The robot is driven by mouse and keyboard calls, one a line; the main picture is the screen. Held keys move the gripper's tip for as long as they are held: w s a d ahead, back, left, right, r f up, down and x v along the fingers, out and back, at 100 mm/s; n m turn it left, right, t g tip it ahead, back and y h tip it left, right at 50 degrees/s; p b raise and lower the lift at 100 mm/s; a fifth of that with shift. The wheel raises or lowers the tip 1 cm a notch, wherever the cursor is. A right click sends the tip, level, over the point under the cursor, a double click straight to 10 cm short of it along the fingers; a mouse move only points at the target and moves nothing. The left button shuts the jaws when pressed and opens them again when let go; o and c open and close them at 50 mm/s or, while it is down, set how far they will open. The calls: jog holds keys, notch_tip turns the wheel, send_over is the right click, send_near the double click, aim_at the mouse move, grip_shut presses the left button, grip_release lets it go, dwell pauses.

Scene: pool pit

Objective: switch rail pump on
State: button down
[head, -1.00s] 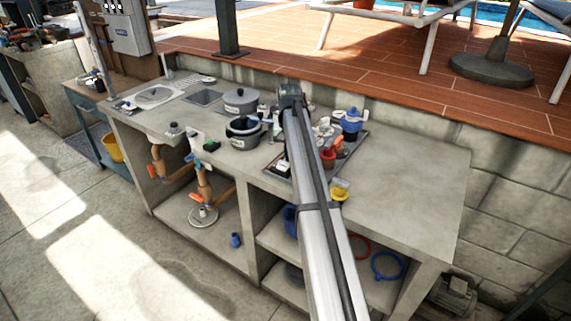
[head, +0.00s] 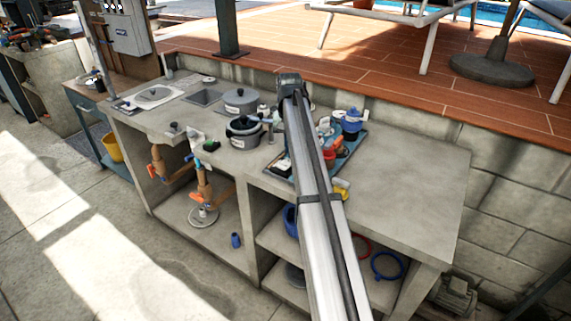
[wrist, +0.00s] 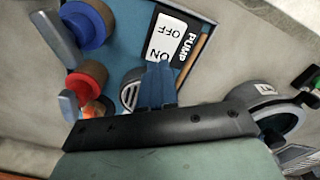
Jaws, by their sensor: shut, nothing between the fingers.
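In the wrist view a white and black label (wrist: 172,42) reads PUMP, OFF and ON, upside down. It lies on a blue tray or panel (wrist: 128,48). My gripper (wrist: 158,72) has its blue fingers together and empty, with their tips at the ON edge of the label. A round grey slatted part (wrist: 130,92) is just left of the fingers. I cannot make out a switch lever; the fingers may cover it. In the head view the blue tray (head: 352,150) is on the counter, partly behind my arm, which hides my gripper.
A grey round item (wrist: 262,92) is at right. Pots (head: 243,134) stand left on the counter (head: 410,190). Its right end is clear.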

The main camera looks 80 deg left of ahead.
aim_at(289, 161)
jog(key=shift+r, duration=1.75)
